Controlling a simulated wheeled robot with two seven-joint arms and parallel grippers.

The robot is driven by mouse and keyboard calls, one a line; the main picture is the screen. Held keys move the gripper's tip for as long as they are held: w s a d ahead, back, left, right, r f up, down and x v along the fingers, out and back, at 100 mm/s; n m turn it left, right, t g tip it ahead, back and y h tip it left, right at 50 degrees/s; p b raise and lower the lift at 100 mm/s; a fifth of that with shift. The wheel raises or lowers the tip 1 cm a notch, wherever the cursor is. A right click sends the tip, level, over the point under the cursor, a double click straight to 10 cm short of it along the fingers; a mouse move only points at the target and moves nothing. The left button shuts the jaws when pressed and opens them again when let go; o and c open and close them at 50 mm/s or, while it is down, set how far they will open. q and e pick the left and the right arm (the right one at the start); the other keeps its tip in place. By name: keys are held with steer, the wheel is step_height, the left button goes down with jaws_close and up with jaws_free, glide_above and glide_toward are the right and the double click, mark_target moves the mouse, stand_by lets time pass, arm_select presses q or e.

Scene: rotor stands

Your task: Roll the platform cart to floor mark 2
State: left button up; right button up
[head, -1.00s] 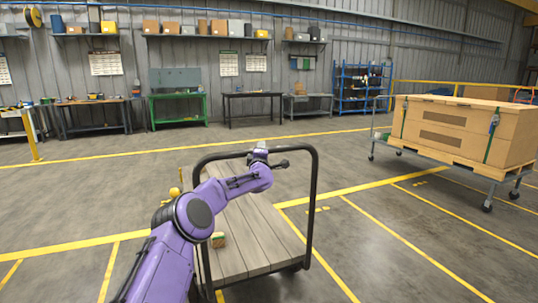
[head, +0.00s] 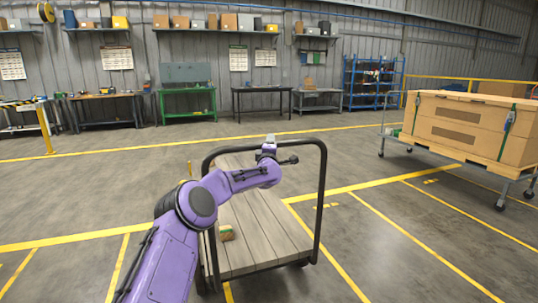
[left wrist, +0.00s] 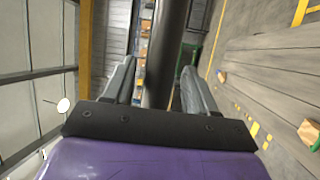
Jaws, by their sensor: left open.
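The platform cart (head: 265,235) has a grey plank deck and a black tube handle (head: 322,200), and stands in front of me. A small wooden block with a green edge (head: 226,233) lies on its deck. My left gripper (head: 280,155) is at the top bar of the handle. In the left wrist view the open fingers of my left gripper (left wrist: 155,80) lie on either side of a dark tube (left wrist: 165,45); I cannot tell if they touch it. Small yellow floor marks (head: 326,206) show right of the cart, too small to read. My right gripper is not in view.
Workbenches (head: 188,103) and a blue rack (head: 372,82) line the back wall. Yellow lines (head: 390,182) divide the floor. The floor between the cart and the benches is clear.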

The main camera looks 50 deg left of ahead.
arm_select(q)
steer(key=b+v, duration=0.1)
steer(key=v, duration=0.8)
steer(key=shift+s, duration=0.25)
steer(key=shift+f, duration=0.15)
